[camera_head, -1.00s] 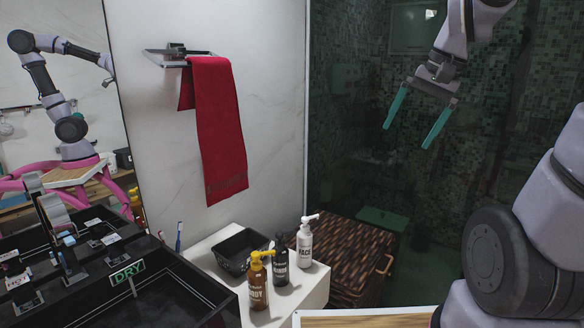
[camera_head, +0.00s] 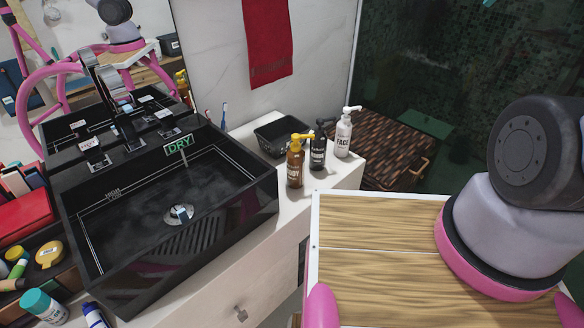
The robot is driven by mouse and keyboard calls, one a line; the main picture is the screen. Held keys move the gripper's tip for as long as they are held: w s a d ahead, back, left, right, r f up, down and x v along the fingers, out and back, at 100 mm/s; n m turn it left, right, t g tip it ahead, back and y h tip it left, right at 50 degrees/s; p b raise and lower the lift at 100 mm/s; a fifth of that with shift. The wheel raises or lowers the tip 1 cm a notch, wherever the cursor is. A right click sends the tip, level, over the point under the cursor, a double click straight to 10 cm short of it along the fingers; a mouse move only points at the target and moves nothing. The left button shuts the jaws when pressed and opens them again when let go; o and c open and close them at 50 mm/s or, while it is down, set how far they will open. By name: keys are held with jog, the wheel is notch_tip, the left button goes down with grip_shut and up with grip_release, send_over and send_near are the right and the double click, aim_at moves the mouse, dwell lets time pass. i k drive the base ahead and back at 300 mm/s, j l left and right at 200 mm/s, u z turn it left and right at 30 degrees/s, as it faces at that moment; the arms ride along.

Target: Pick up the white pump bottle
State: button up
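The white pump bottle (camera_head: 343,138), labelled FACE, stands upright on the white counter (camera_head: 345,176) near its right end. It is the rightmost of three pump bottles, and its whole front shows. A black pump bottle (camera_head: 318,152) stands just left of it, and an amber one with a yellow pump (camera_head: 295,166) stands further left and nearer. My gripper is almost wholly outside the picture; only a teal fingertip (camera_head: 488,2) shows at the top edge, far up and right of the bottle. Its opening cannot be made out.
A black basket (camera_head: 282,134) sits behind the bottles. The black sink (camera_head: 150,262) with a DRY sign lies to the left. A woven brown hamper (camera_head: 392,150) stands right of the counter. My wood-topped base is in front. A red towel (camera_head: 268,40) hangs on the wall.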

aim_at(344, 128)
jog(key=l+u, duration=0.1)
jog(key=u, duration=0.3)
jog(key=i+l+u, duration=0.1)
jog(key=u, duration=0.25)
jog(key=l+u, duration=0.15)
jog(key=u, duration=0.25)
jog(key=l+u, duration=0.1)
jog(key=u, duration=0.25)
jog(key=l+u, duration=0.2)
jog(key=l, duration=0.2)
jog(key=k+l+u, duration=0.2)
jog(key=l, duration=0.2)
jog(key=l+u, duration=0.25)
jog(key=l, duration=0.15)
jog(key=k+l, duration=0.3)
jog(key=l, duration=0.25)
jog(key=k+z, duration=0.15)
jog(key=z, duration=0.35)
jog(key=k+l+z, duration=0.15)
jog(key=z, duration=0.9)
